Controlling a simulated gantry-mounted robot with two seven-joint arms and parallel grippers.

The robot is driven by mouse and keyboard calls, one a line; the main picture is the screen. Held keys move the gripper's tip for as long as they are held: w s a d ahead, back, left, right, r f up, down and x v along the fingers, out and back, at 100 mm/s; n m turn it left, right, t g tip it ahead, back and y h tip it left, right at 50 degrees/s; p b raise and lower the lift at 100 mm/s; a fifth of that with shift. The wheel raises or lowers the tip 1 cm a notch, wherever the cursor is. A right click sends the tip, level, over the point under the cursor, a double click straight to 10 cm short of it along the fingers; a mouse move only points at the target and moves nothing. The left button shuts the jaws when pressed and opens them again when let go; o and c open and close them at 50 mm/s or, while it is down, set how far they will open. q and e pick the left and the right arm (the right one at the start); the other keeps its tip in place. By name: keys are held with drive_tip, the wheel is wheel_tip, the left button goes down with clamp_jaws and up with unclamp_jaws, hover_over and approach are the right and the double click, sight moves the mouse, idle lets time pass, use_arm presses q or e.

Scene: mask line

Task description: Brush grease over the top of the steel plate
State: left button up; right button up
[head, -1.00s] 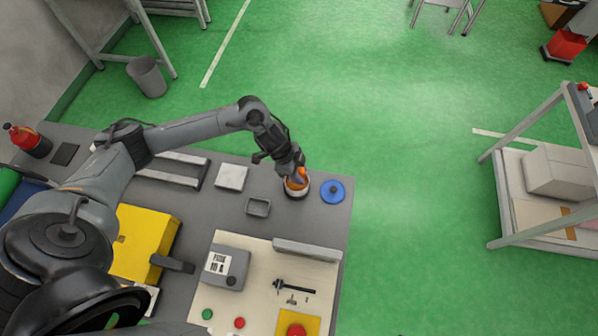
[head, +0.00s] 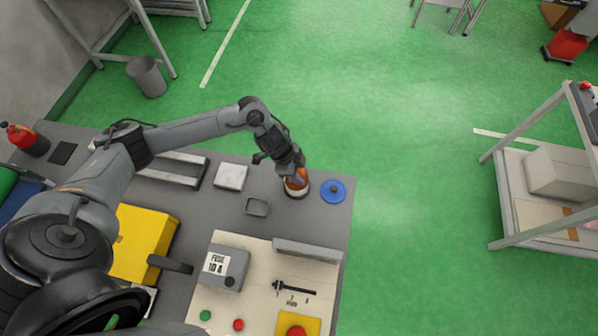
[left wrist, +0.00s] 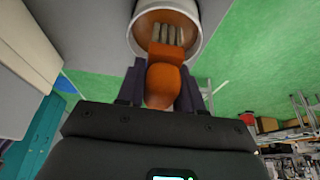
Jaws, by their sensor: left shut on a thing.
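My left gripper (head: 294,168) is at the right end of the bench, over an open can (head: 297,193). It is shut on a brush with an orange handle (left wrist: 163,84), seen in the left wrist view. The brush's bristles (left wrist: 168,34) point into the can, whose white rim (left wrist: 132,38) and orange-brown inside show there; how deep they reach I cannot tell. A pale square plate (head: 231,176), which looks like the steel plate, lies flat to the left of the can. My right gripper is not in view.
A blue round lid (head: 333,191) lies just right of the can. A small grey tray (head: 257,207) is between can and plate. A grey bar (head: 307,250) and a fuse box (head: 225,267) stand nearer. The bench edge is close on the right.

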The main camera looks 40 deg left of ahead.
use_arm(q)
drive_tip(key=shift+f, duration=0.55)
idle(0.4)
idle(0.6)
drive_tip(key=shift+f, duration=0.1)
idle(1.2)
drive_tip(key=shift+r+p, duration=0.55)
drive_tip(key=shift+p, duration=0.15)
wheel_tip(320, 180, up, 6)
drive_tip(key=p, duration=0.6)
drive_tip(key=shift+p, duration=0.4)
